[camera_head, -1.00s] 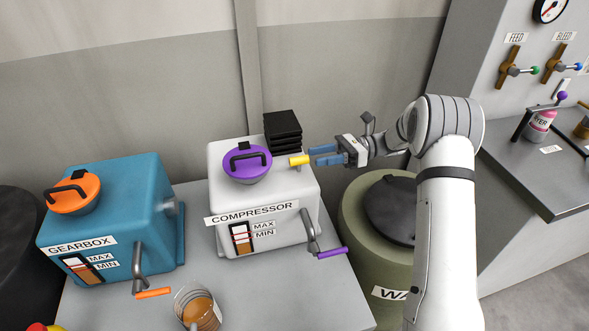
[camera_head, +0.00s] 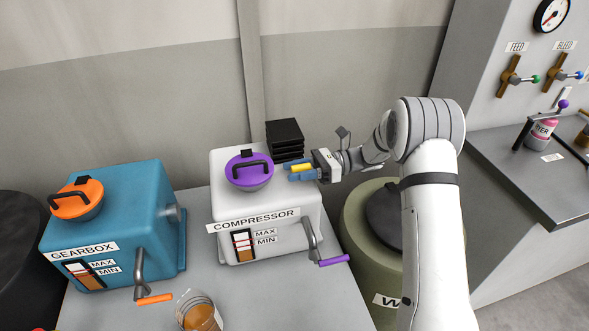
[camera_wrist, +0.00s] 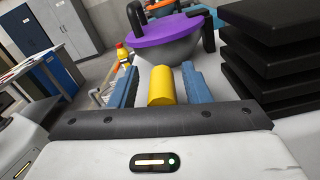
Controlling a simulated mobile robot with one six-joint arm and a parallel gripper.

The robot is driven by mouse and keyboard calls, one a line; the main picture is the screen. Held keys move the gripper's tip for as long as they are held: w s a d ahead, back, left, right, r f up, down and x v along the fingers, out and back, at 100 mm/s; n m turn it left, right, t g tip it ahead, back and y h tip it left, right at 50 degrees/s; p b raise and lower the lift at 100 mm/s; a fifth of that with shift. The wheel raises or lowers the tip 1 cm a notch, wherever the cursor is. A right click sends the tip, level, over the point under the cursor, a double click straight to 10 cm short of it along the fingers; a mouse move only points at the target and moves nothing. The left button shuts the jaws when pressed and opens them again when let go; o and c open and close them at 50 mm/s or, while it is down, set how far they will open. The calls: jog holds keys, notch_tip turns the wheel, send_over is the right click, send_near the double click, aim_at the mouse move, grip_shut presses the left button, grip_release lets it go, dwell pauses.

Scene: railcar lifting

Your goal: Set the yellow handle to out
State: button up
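The yellow handle (camera_head: 302,167) is a short yellow cylinder beside the purple-lidded compressor (camera_head: 226,195), near its upper right. My gripper (camera_head: 299,170) reaches it from the right. In the wrist view the yellow handle (camera_wrist: 161,86) lies between my two blue fingers (camera_wrist: 158,88). The fingers are open, with a gap on the left of the handle and a smaller one on its right. What the handle is mounted on is hidden.
A stack of black plates (camera_head: 285,136) stands just behind my gripper. The purple lid (camera_head: 249,172) is close to the fingertips. A purple-gripped crank (camera_head: 333,261) sticks out in front. A blue gearbox (camera_head: 115,215) and a glass of brown liquid (camera_head: 200,312) stand to the left.

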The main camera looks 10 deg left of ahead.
jog(key=shift+f, duration=0.1)
grip_shut()
dwell(0.3)
